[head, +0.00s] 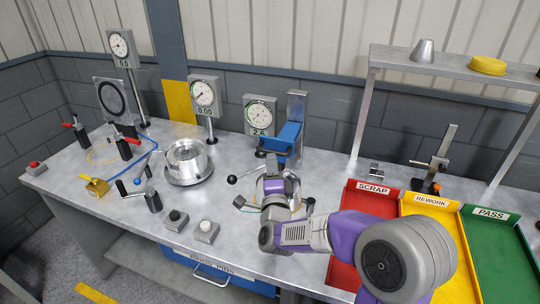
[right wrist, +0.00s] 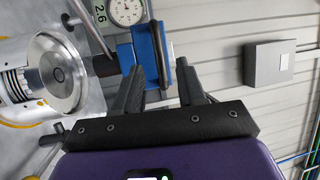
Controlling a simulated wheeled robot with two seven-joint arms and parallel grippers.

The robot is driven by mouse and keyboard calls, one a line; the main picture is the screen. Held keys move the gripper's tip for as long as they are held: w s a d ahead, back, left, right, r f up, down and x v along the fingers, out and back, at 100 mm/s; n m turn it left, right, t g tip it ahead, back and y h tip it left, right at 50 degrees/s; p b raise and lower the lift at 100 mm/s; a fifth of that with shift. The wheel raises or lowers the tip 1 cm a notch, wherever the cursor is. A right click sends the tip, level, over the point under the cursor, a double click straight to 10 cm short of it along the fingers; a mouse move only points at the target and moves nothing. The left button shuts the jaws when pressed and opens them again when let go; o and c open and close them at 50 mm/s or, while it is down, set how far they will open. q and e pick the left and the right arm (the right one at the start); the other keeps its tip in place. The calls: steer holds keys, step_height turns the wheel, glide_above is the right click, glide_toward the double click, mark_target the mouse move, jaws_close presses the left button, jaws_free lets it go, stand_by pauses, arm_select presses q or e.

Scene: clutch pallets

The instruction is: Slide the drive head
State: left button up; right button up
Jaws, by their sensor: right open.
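The blue drive head (head: 288,140) sits on an upright metal column at the back of the bench, with a dark handle bar on its front. In the right wrist view the blue drive head (right wrist: 147,55) and its bar lie just beyond my fingertips. My right gripper (head: 272,170) is in front of and below the drive head. In the right wrist view the right gripper (right wrist: 160,72) is open and empty, its two fingers apart; contact with the bar cannot be told. A silver round clutch part (right wrist: 58,75) is at the left there. My left gripper is not in view.
A dial gauge (head: 260,116) stands left of the drive head. A silver drum fixture (head: 187,162) and two push buttons (head: 206,230) are left of my arm. Red (head: 352,240), yellow (head: 430,205) and green (head: 490,245) trays lie at the right, under a metal shelf (head: 450,62).

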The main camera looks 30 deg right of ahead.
steer(key=x, duration=0.6)
steer(key=shift+w, duration=0.15)
jaws_close()
